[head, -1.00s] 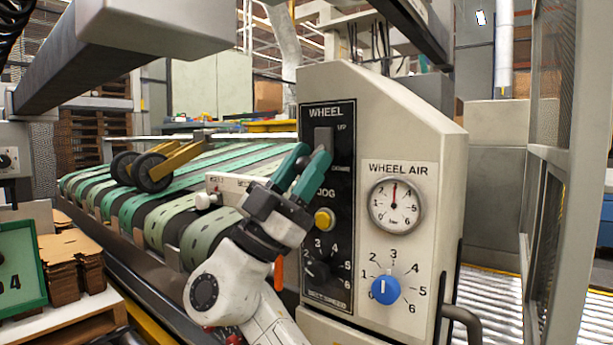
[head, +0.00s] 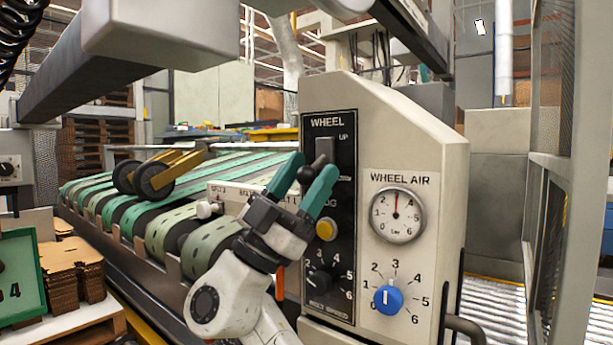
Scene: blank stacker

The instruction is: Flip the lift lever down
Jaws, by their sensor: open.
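The lift control is on the black panel (head: 344,240) under the word WHEEL, on the beige machine housing. Its grey upright plate (head: 324,147) shows beside the UP mark. A dark rounded knob (head: 306,175), seemingly the lever's end, shows between the fingertips; I cannot tell whether they touch it. My gripper (head: 309,168) is open, with two teal fingers pointing up, one on each side of the knob. The fingers hide the lower part of the control, so the lever's exact position is unclear.
Below are a yellow button (head: 326,229), a black speed dial (head: 319,280) and a blue knob (head: 387,299) under the air gauge (head: 397,215). A green-belted conveyor (head: 190,215) lies to the left. A grey overhead beam (head: 160,35) crosses the upper left.

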